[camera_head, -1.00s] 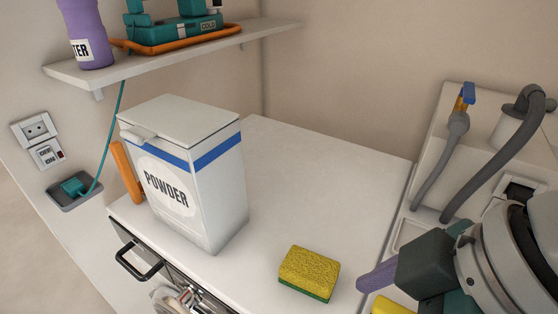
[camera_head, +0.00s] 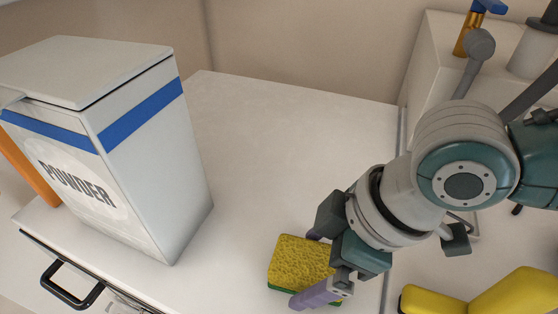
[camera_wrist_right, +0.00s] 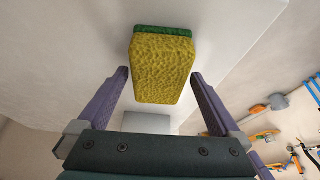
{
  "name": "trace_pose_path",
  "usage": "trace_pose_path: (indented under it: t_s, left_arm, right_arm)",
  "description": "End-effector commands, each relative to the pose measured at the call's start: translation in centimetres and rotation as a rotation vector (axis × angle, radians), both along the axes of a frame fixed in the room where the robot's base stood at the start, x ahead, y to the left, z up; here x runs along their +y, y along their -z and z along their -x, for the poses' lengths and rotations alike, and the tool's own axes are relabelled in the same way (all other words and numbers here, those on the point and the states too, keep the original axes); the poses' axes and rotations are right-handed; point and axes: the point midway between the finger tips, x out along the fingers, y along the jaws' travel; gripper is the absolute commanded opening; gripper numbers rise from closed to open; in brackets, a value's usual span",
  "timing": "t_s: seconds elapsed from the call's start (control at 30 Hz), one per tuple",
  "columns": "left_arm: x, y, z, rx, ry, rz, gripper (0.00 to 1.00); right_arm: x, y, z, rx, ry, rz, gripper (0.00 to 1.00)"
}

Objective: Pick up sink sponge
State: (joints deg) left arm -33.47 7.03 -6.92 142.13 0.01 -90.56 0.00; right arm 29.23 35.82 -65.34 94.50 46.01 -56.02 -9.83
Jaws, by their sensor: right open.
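The sink sponge (camera_head: 300,262) is yellow on top with a green layer below. It lies on the white countertop, toward the bottom of the head view. My right gripper (camera_head: 318,266) is open, with its purple fingers at the sponge and partly covering its right side. In the right wrist view the sponge (camera_wrist_right: 163,68) is ahead of the two open fingers (camera_wrist_right: 160,84), its near end between their tips. Small gaps show on both sides, so the fingers do not appear to grip it. My left gripper is not in view.
A white powder box (camera_head: 150,170) with a blue stripe stands on the countertop (camera_head: 270,140) to the left. A yellow object (camera_head: 485,296) is at the bottom right. A tap with a blue handle (camera_head: 478,25) is at the upper right. Counter behind the sponge is clear.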

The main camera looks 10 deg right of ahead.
Motion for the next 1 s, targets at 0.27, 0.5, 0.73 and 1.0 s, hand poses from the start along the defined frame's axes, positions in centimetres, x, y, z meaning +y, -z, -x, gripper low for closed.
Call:
trace_pose_path:
  t_s: [0.27,0.5,0.73,1.0]
  left_arm:
    - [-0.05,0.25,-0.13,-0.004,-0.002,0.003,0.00]
    - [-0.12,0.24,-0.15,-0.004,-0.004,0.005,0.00]
    - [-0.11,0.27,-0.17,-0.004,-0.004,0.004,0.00]
    - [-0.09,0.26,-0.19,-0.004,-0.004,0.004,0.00]
  right_arm:
    - [0.37,1.06,-0.20,-0.001,-0.001,0.001,1.00]
    - [0.36,1.09,-0.20,-0.001,-0.001,0.001,1.00]
    - [0.38,1.37,-0.18,0.000,-0.001,0.000,1.00]
    - [0.36,1.43,-0.19,-0.001,-0.001,0.001,0.78]
